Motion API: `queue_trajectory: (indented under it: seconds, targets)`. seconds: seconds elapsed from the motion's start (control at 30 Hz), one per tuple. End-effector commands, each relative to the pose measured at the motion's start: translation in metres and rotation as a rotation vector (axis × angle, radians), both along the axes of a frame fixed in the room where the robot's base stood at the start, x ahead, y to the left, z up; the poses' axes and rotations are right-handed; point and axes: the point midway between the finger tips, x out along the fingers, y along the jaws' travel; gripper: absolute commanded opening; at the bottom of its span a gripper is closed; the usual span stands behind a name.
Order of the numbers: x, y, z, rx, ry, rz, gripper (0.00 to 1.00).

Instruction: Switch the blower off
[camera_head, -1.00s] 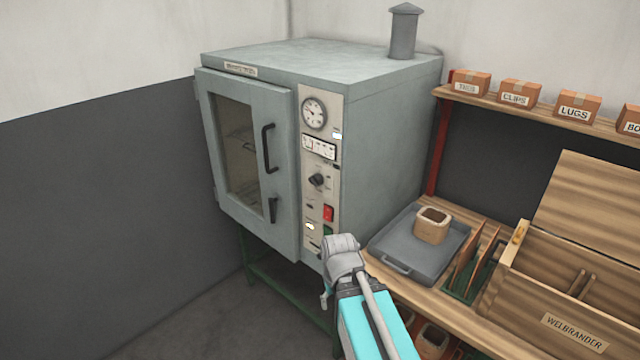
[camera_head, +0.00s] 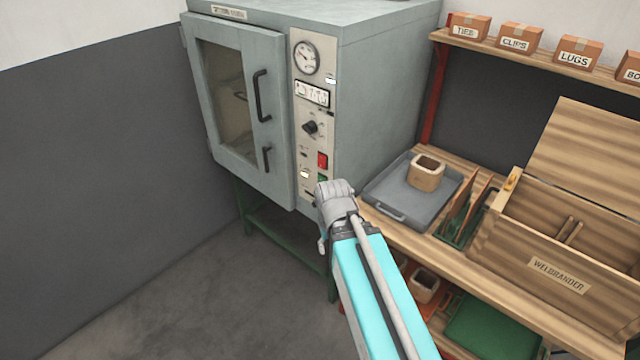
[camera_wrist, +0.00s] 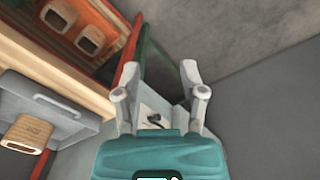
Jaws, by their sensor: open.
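The grey oven cabinet (camera_head: 390,85) has a pale control panel (camera_head: 316,70) right of its door. The panel bears a round dial, a display, a black knob (camera_head: 310,127), a red switch (camera_head: 322,160) and a green switch (camera_head: 321,179) below it. I cannot read which switch is the blower's. My arm's end is in front of the panel's lower right, just below the green switch; its fingers are hidden there. In the wrist view my gripper (camera_wrist: 160,67) is open and empty, with part of a pale plate and a dark fitting (camera_wrist: 154,119) between the fingers.
A wooden bench to the right holds a grey tray (camera_head: 392,211) with a small container (camera_head: 426,173) and a wooden box (camera_head: 560,265). A shelf of labelled cartons (camera_head: 575,52) is above. The floor (camera_head: 190,300) at the lower left is clear.

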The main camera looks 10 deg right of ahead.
Motion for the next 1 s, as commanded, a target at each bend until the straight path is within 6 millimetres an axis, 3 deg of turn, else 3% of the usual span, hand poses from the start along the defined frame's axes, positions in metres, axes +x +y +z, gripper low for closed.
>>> queue_trajectory:
  seconds: [0.03,0.23,0.6,1.0]
  targets:
    - [0.001,0.0,-0.002,-0.005,-0.001,0.001,0.35]
    - [0.01,-0.004,-0.014,-0.066,-0.011,0.015,0.0]
    - [0.047,-0.02,-0.051,-0.339,-0.063,0.079,0.0]
    - [0.097,-0.028,-0.072,-0.685,-0.153,0.172,0.0]
